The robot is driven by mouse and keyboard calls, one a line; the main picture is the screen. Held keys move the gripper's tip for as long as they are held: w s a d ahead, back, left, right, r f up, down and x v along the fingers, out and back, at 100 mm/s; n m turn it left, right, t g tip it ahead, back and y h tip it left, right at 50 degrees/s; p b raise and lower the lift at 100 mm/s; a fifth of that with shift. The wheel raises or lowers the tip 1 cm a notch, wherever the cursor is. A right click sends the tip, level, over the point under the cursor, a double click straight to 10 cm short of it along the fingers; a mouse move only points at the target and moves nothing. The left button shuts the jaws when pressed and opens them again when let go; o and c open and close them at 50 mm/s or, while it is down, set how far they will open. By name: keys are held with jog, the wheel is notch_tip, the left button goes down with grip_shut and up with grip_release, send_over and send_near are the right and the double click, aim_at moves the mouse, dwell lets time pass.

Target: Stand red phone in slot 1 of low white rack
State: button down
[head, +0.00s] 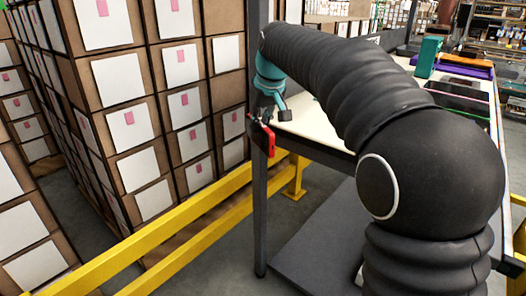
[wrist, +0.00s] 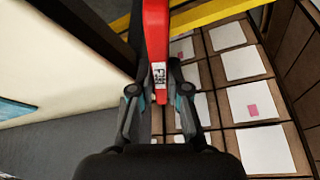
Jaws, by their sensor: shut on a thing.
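My gripper (head: 262,117) is shut on the red phone (head: 269,142) and holds it beside the dark post, near the left end of the white tabletop. In the wrist view the phone (wrist: 156,45) sits between the fingers of my gripper (wrist: 159,92) and extends away from them toward the top edge. A small white label with a dark code is on its near end. I cannot make out the low white rack or its slot 1 in either view. My arm covers part of the table.
The white tabletop (head: 313,126) is partly behind my arm. A green box (head: 428,57) and a purple tray (head: 466,66) are at its far right. A dark post (head: 260,205) and yellow rails (head: 200,203) stand near the phone. Stacked cartons (head: 130,130) fill the left.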

jog(key=s+d+r, duration=0.1)
jog(key=d+r, duration=0.2)
jog(key=r, duration=0.4)
jog(key=s+d+r, duration=0.1)
jog(key=d+r, duration=0.2)
jog(key=r, duration=0.4)
jog(key=s+d+r+m+h+p, duration=0.15)
jog(key=d+m, duration=0.45)
jog(key=d, duration=1)
jog(key=s+d+m+h+p, duration=0.1)
jog(key=s+d+m+h, duration=0.4)
jog(key=d, duration=1.2)
jog(key=shift+w+f+m+y+b, duration=0.35)
jog(key=shift+f+b, duration=0.65)
jog(key=shift+f, duration=0.6)
jog(key=shift+w+f+m+y+b, duration=0.2)
jog(key=shift+w+f+m+b, duration=0.1)
jog(key=shift+f+b, duration=1)
jog(key=shift+w+f+m+y+b, duration=0.35)
jog(key=shift+f+b, duration=0.4)
jog(key=shift+f, duration=1.1)
jog(key=c, duration=1.1)
grip_release()
